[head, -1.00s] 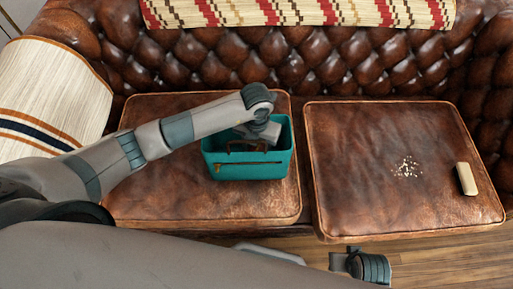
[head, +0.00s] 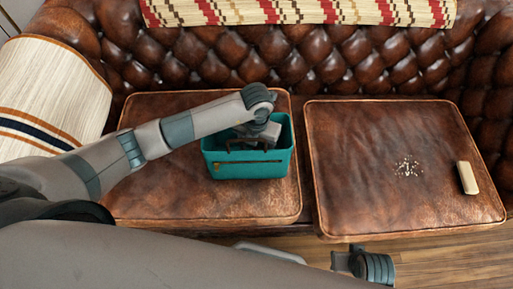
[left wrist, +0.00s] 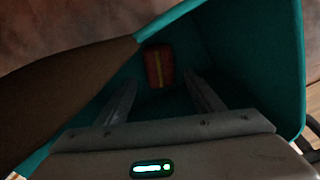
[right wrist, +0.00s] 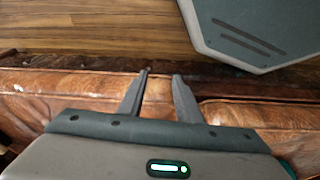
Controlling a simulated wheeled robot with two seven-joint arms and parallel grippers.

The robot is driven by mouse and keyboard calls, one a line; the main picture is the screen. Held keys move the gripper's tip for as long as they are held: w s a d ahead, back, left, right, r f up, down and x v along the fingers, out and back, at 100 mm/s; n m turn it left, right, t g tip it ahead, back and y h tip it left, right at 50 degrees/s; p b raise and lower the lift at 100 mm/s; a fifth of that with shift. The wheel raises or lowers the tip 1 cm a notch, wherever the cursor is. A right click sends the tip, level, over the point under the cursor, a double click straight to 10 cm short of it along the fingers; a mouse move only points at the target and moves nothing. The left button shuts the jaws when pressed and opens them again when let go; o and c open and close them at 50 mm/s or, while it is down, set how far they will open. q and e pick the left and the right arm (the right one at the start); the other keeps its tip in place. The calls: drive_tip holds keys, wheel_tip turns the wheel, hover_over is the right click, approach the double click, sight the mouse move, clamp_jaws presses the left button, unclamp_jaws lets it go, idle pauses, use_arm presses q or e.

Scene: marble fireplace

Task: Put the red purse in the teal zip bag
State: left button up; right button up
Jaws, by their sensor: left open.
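The teal zip bag (head: 270,168) stands open on the left seat cushion. It has a brown zip along its front, and its walls also show in the left wrist view (left wrist: 255,50). The red purse (left wrist: 159,66), with a yellow stripe, lies down inside the bag, beyond my left fingertips. My left gripper (left wrist: 160,80) is open, pointing down into the bag, with nothing between its fingers. In the head view the bag wall and my wrist hide the purse. My right gripper (right wrist: 161,74) is empty with its fingers apart, low in front of the sofa.
The right seat cushion (head: 360,165) holds a patch of pale crumbs (head: 407,168) and a cream block (head: 467,178). A striped throw (head: 50,95) covers the left armrest. Wooden floor (head: 440,260) shows in front of the sofa.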

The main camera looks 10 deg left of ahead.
use_arm(q)
drive_tip(key=shift+r, duration=0.1)
use_arm(e)
drive_tip(key=shift+f, duration=0.1)
use_arm(q)
drive_tip(key=shift+r+p, duration=0.3)
drive_tip(key=shift+r, duration=0.75)
wheel_tip(320, 180, up, 11)
use_arm(e)
drive_tip(key=shift+x, duration=1.25)
drive_tip(key=shift+s, duration=0.1)
